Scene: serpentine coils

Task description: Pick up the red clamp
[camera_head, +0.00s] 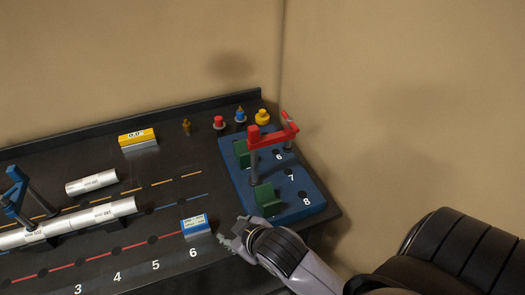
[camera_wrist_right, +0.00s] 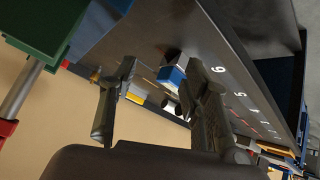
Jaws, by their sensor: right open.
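The red clamp (camera_head: 272,137) is a red bar with grey posts, standing on the blue block (camera_head: 312,208) at the right end of the table. Part of it shows at the left edge of the right wrist view (camera_wrist_right: 6,128), beside a green block (camera_wrist_right: 52,28). My right gripper (camera_head: 230,233) is at the table's front edge, in front of and to the left of the blue block. It is apart from the clamp. In the right wrist view its fingers (camera_wrist_right: 160,82) are spread with nothing between them. My left gripper is not in view.
A blue-and-white box (camera_head: 195,225) stands just left of my right gripper. Green supports (camera_head: 268,197) rise from the blue block. A blue clamp (camera_head: 16,193) and silver cylinders (camera_head: 92,182) are at left. Small coloured knobs (camera_head: 219,122) and a yellow gauge (camera_head: 137,138) are at the back. A wall stands close on the right.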

